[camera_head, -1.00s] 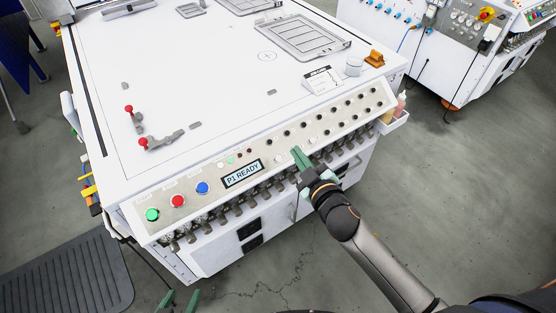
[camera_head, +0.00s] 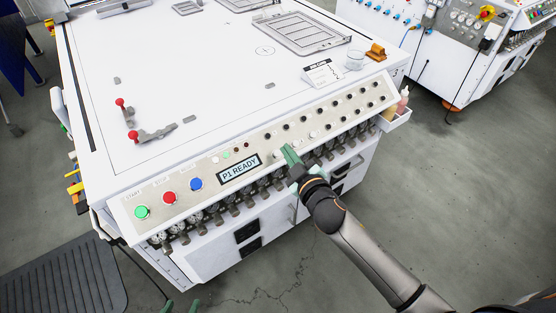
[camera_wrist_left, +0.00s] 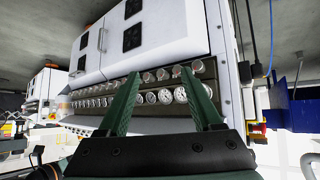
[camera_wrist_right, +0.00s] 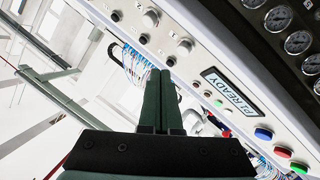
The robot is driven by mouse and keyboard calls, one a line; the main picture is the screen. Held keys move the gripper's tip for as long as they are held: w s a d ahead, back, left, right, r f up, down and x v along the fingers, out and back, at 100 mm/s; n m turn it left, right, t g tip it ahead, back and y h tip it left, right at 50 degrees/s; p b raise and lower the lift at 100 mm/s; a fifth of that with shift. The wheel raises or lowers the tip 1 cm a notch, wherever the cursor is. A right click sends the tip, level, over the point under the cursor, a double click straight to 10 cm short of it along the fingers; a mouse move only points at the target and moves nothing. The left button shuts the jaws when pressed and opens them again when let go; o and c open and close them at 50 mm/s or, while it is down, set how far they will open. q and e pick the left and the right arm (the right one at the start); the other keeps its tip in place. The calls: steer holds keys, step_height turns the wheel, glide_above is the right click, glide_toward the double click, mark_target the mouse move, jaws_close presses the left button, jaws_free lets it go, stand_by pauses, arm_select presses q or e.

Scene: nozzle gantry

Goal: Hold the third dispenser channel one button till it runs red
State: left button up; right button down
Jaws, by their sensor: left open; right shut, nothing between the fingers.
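The white machine's sloped control panel (camera_head: 150,190) carries a display (camera_head: 239,169) reading "P1 READY". Several small dark knobs or buttons and pale round ones, including a pale one (camera_head: 312,135), line its right half. I cannot read which channel each belongs to. My right gripper (camera_head: 287,149) is shut and empty, its fingertips at the panel just right of the display. In the right wrist view its closed fingers (camera_wrist_right: 160,78) point towards the panel's edge by the knobs (camera_wrist_right: 184,47); contact cannot be told. My left gripper (camera_head: 180,306) is open and empty, low in front of the machine.
Green (camera_head: 142,212), red (camera_head: 169,198) and blue (camera_head: 196,184) buttons sit left of the display. Gauges and fittings (camera_head: 215,212) run below the panel. A bottle tray (camera_head: 398,120) hangs at the right end. Floor in front is clear.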

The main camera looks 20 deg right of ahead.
mark_target(277, 153)
arm_select(q)
steer(key=shift+w+d+f+b, duration=0.3)
steer(key=shift+d+b, duration=0.2)
steer(key=shift+d, duration=0.15)
arm_select(e)
steer(key=shift+w+a+f, duration=0.25)
steer(key=shift+w+f, duration=0.4)
steer(key=shift+f, duration=0.25)
arm_select(q)
steer(key=shift+a+f, duration=0.2)
stand_by(0.6)
steer(key=shift+f+b, duration=0.25)
steer(key=shift+b, duration=0.1)
arm_select(e)
steer(key=shift+w+f, duration=0.2)
steer(key=shift+f, duration=0.2)
arm_select(q)
steer(key=shift+f+b, duration=0.35)
steer(key=shift+f, duration=0.05)
arm_select(e)
steer(key=shift+w+a+f, duration=0.2)
steer(key=shift+w+f, duration=0.05)
steer(key=shift+f, duration=0.15)
stand_by(4.1)
